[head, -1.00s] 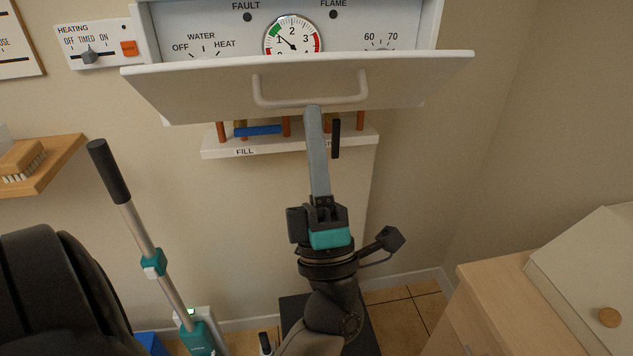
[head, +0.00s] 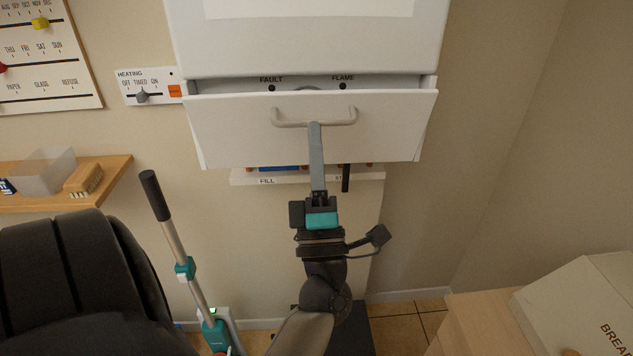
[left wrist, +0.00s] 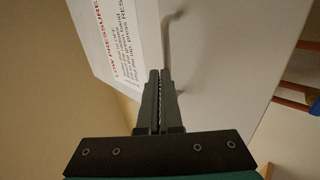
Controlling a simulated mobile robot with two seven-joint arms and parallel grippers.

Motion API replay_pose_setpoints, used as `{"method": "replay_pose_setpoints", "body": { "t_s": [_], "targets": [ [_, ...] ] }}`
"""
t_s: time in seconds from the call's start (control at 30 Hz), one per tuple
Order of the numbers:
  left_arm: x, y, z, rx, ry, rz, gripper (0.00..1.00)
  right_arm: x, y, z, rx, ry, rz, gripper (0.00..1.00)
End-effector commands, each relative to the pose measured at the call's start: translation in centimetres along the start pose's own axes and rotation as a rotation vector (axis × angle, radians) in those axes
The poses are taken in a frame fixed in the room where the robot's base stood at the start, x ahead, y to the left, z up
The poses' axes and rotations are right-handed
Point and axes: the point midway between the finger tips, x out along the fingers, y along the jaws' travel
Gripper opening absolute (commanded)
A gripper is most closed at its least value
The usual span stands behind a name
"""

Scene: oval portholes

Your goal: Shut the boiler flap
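The white boiler flap (head: 230,130) hangs on the lower front of the boiler (head: 300,55) in the head view. It is tilted up with a gap along its top edge, where FAULT and FLAME labels and a sliver of the gauge show. Its curved handle (head: 290,123) is on the outer face; it also shows in the left wrist view (left wrist: 169,45). My left gripper (head: 315,126) has its fingertips at the handle's bar, its fingers together with only a narrow slit. Whether they touch the flap or handle is hard to tell. My right gripper is not in view.
A shelf marked FILL (head: 245,180) with pipes is just below the flap. A heating switch plate (head: 150,87) is left of the boiler. A wooden shelf (head: 115,175) and a long-handled tool (head: 175,245) stand left. A cabinet (head: 480,320) is at lower right.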

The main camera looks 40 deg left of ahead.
Motion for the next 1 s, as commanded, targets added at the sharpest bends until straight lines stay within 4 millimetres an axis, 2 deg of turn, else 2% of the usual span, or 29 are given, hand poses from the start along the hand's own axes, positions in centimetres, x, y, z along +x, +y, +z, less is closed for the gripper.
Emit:
{"method": "replay_pose_setpoints", "body": {
  "t_s": [0.03, 0.13, 0.6, 1.0],
  "targets": [
    [0.8, 0.6, 0.0, 0.001, 0.001, -0.017, 0.0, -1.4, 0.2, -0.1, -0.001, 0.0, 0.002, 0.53],
    [1.4, 0.3, 0.0, 0.002, 0.0, -0.034, 0.0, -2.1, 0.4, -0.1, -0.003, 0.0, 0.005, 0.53],
    [3.9, -0.2, 0.1, 0.002, -0.001, -0.035, 0.0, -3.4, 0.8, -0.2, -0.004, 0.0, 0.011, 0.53],
    [4.5, -0.4, 0.1, 0.001, -0.001, -0.036, 0.0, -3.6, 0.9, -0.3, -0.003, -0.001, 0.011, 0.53]
  ]
}}
